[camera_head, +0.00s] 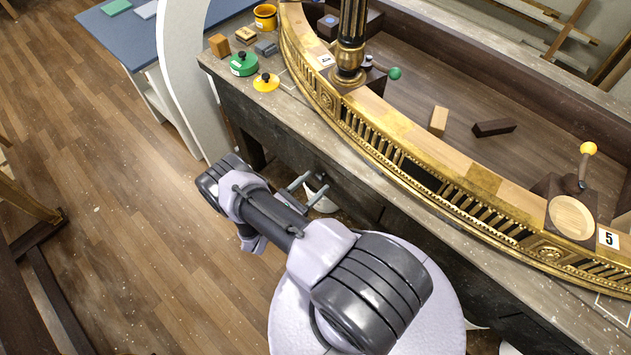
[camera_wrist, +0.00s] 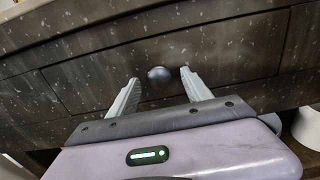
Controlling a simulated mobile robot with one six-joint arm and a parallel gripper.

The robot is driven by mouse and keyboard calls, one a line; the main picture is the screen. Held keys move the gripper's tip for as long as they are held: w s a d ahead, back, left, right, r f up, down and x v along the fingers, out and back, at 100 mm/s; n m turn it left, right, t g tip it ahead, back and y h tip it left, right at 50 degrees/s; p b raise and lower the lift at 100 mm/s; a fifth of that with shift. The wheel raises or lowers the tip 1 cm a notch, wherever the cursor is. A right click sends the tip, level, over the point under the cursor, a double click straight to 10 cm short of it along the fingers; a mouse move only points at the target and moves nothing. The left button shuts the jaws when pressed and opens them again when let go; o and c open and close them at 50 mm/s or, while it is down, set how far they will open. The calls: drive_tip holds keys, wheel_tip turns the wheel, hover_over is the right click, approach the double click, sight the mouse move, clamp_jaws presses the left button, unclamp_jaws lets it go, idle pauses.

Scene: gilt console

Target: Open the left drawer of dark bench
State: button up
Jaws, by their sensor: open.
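The dark bench (camera_head: 218,84) runs diagonally across the head view under the gilt console. Its drawer front (camera_wrist: 230,48), dark and paint-flecked, fills the middle of the wrist view and sits flush in the bench face. My gripper (camera_wrist: 156,90) is open, with one finger on each side of the knob and a gap to both. Whether the fingertips touch the drawer front cannot be told. In the head view my gripper (camera_head: 303,185) is beside the bench front, low down, and the drawer is largely hidden.
The curved gilt console rail (camera_head: 385,135) stands on the bench top. A green round weight (camera_head: 243,64), a yellow one (camera_head: 265,83) and small blocks sit at the bench's left end. A blue table (camera_head: 115,35) stands behind.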

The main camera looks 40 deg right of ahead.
drive_tip(key=shift+d, duration=0.7)
drive_tip(key=shift+w, duration=0.1)
drive_tip(key=shift+c, duration=0.2)
clamp_jaws()
idle(0.7)
